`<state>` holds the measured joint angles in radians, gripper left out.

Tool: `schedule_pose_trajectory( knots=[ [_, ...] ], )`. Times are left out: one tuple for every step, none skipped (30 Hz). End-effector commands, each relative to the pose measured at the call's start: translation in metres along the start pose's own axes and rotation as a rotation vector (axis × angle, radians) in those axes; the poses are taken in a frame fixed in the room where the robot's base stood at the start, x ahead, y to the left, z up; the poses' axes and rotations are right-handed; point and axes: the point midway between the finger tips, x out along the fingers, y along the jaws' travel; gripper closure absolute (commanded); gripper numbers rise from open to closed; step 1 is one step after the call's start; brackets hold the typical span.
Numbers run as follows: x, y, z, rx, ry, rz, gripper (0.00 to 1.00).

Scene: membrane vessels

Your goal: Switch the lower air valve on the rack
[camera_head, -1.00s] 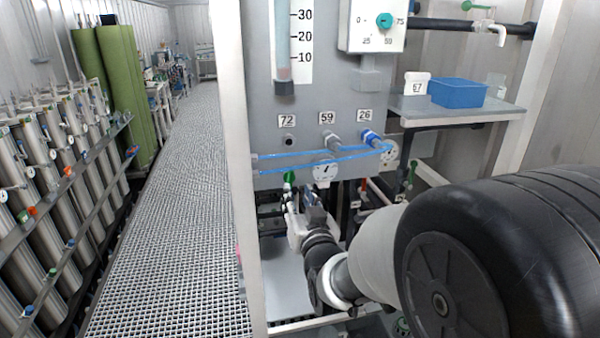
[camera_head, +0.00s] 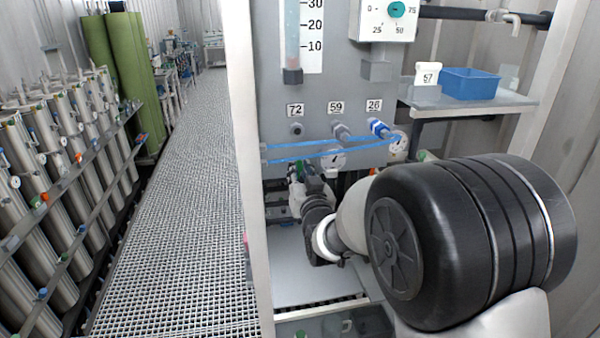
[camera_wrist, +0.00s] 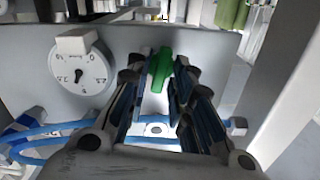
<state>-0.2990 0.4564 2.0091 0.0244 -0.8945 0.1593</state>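A green valve handle (camera_wrist: 160,68) sits on the grey rack panel. In the wrist view it stands between the tips of my gripper (camera_wrist: 158,85), whose two dark fingers are apart on either side of it. I cannot tell whether either finger touches it. The valve body is mostly hidden by the gripper.
A round gauge (camera_wrist: 80,72) is close beside the gripper in the wrist view. Blue tubes (camera_head: 320,151) run across the panel (camera_head: 275,75) above the gripper. A blue bin (camera_head: 470,84) stands on a shelf at right. The grating walkway (camera_head: 190,220) is clear.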

Motion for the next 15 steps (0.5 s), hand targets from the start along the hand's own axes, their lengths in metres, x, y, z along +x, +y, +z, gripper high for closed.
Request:
schedule_pose_trajectory(
  knots=[
    [0.0001, 0.0000, -0.0002, 0.000, 0.000, 0.000, 0.86],
    [0.0000, 0.0000, -0.0002, 0.000, 0.000, 0.000, 0.88],
    [0.0000, 0.0000, -0.0003, 0.000, 0.000, 0.000, 0.91],
    [0.0000, 0.0000, -0.0003, 0.000, 0.000, 0.000, 0.93],
    [0.0000, 0.0000, -0.0003, 0.000, 0.001, 0.000, 0.94],
    [0.0000, -0.0001, -0.0003, 0.000, 0.000, 0.000, 0.97],
    [0.0000, -0.0001, -0.0003, 0.000, 0.000, 0.000, 0.99],
    [0.0000, -0.0001, -0.0003, 0.000, 0.001, 0.000, 1.00],
    [0.0000, -0.0001, -0.0003, 0.000, 0.001, 0.000, 1.00],
    [0.0000, -0.0001, -0.0003, 0.000, 0.001, 0.000, 1.00],
    [0.0000, -0.0001, -0.0003, 0.000, 0.001, 0.000, 1.00],
    [0.0000, -0.0001, -0.0003, 0.000, 0.000, 0.000, 1.00],
    [0.0000, -0.0001, -0.0003, 0.000, 0.001, 0.000, 1.00],
    [0.0000, -0.0001, -0.0003, 0.000, 0.001, 0.000, 1.00],
    [0.0000, -0.0001, -0.0002, 0.001, 0.001, 0.000, 1.00]
  ],
)
